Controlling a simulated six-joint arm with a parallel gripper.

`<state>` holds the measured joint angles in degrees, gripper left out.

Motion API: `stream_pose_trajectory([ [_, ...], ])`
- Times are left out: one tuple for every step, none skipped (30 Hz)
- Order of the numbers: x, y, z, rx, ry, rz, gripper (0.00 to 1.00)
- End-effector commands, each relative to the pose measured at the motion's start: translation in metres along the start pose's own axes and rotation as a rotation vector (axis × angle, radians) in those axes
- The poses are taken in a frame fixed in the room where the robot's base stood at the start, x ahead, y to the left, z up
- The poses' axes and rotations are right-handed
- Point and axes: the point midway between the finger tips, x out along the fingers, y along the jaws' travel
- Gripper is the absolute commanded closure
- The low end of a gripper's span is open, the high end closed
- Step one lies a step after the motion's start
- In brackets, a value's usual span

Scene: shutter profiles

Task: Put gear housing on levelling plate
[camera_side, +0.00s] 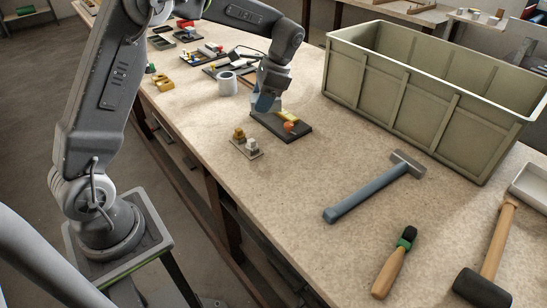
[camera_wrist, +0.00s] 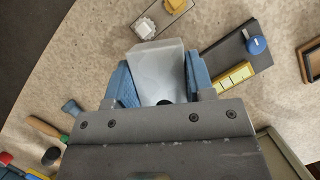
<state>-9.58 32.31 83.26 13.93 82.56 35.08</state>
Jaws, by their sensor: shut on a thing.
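My gripper (camera_side: 268,103) is shut on a pale grey-white block, which I take to be the gear housing. In the wrist view the gear housing (camera_wrist: 158,68) sits between the two blue finger pads of the gripper (camera_wrist: 160,80). The side view mostly hides it behind the fingers. The gripper is low over the left end of a dark flat plate (camera_side: 268,119) bearing a yellow block and a round knob. A small pale plate (camera_side: 255,156) with gold and white blocks lies in front. Neither plate is clearly marked as the levelling plate. Contact below the gear housing is hidden.
A large olive bin (camera_side: 400,95) stands at the right. A hammer (camera_side: 370,188), a wooden-handled tool (camera_side: 393,268) and a mallet (camera_side: 497,250) lie towards the front. A grey cylinder (camera_side: 227,84) stands behind left of the gripper. The bench between the small plate and the hammer is clear.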

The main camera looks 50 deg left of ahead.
Motion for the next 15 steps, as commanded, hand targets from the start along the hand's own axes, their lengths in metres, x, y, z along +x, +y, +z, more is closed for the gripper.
stream_pose_trajectory([
  [-0.006,0.014,-0.010,-0.042,0.001,0.017,0.88],
  [-0.009,0.021,-0.015,-0.069,0.002,0.028,0.88],
  [-0.013,0.030,-0.019,-0.100,0.002,0.041,0.88],
  [-0.015,0.035,-0.022,-0.121,0.002,0.049,0.88],
  [-0.017,0.040,-0.025,-0.139,0.002,0.055,0.88],
  [-0.018,0.046,-0.028,-0.159,0.003,0.064,0.88],
  [-0.019,0.049,-0.029,-0.171,0.003,0.069,0.88],
  [-0.020,0.051,-0.030,-0.179,0.002,0.072,0.88],
  [-0.021,0.052,-0.031,-0.185,0.002,0.074,0.88],
  [-0.020,0.051,-0.030,-0.184,0.002,0.073,0.88],
  [-0.019,0.048,-0.029,-0.179,0.002,0.071,0.88],
  [-0.017,0.042,-0.026,-0.166,0.003,0.065,0.88],
  [-0.015,0.036,-0.022,-0.149,0.003,0.058,0.88],
  [-0.013,0.029,-0.018,-0.128,0.002,0.048,0.88],
  [-0.008,0.018,-0.011,-0.093,0.002,0.034,0.88],
])
